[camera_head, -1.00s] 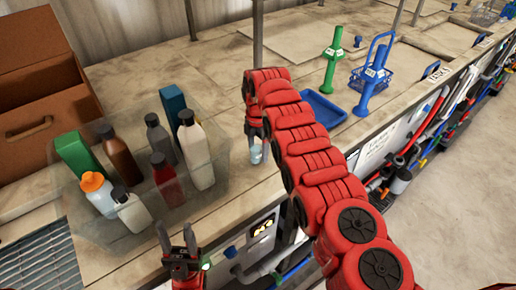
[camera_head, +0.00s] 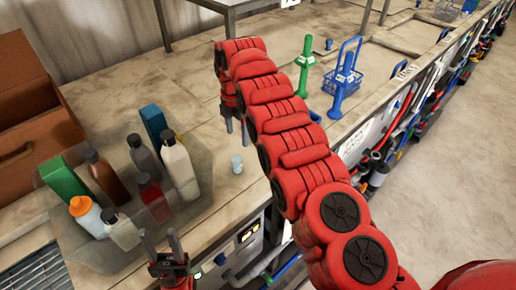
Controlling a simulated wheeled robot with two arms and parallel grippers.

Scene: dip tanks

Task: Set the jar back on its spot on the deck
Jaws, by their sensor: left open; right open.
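The jar (camera_head: 237,164), a small pale, clear-looking cup, stands upright on the deck (camera_head: 205,232) to the right of the clear bin. My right gripper (camera_head: 236,128) hangs just above and behind the jar in the picture. Its fingers point down, open and empty, apart from the jar. My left gripper (camera_head: 159,238) is at the lower left, open and empty, its fingers pointing up in front of the bin. No marking for the jar's spot can be made out.
A clear bin (camera_head: 85,250) of several bottles stands left of the jar, beside a brown cardboard box (camera_head: 30,120). Behind my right arm are a green stand (camera_head: 305,65), a blue basket (camera_head: 345,80) and a partly hidden blue tray (camera_head: 315,116). Hoses line the deck's front.

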